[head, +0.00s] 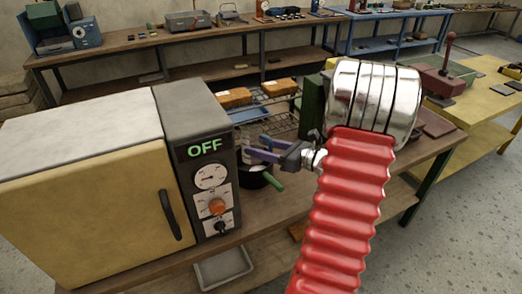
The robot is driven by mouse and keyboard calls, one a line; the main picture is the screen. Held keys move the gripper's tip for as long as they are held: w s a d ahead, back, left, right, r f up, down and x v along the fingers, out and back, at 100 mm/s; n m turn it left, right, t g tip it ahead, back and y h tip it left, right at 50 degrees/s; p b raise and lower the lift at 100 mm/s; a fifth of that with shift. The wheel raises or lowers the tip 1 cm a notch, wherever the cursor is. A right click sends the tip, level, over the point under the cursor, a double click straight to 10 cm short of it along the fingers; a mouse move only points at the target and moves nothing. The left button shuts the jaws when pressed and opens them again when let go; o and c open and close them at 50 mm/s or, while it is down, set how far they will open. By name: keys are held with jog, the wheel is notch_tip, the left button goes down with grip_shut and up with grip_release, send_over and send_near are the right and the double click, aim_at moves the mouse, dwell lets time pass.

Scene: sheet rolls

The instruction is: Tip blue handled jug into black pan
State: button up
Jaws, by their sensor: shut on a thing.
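My gripper (277,151) is at the end of the red ribbed arm, just right of the oven's control panel. It is shut on a blue-purple piece, which looks like the handle of the blue handled jug (261,155). The jug's body is mostly hidden or too small to make out, so its tilt and contents cannot be told. A black pan (252,180) with a green handle stands on the bench below and slightly left of my gripper. The control panel's edge hides part of the pan. Whether the jug touches the pan cannot be told.
A yellow-doored oven (90,190) reading OFF stands close on the left. Orange-brown blocks (234,97) lie on a wire rack behind my gripper. A green block (313,105) stands near the arm. A grey tray (223,267) lies below the front of the bench.

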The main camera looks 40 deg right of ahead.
jog(key=shift+w+d+r+n+t, duration=0.1)
jog(key=shift+w+d+n+t, duration=0.1)
jog(key=shift+n+t, duration=0.25)
jog(key=shift+w+d+r+n+t, duration=0.15)
jog(key=shift+w+n+t, duration=0.1)
jog(key=shift+n, duration=0.3)
jog(key=shift+s, duration=0.2)
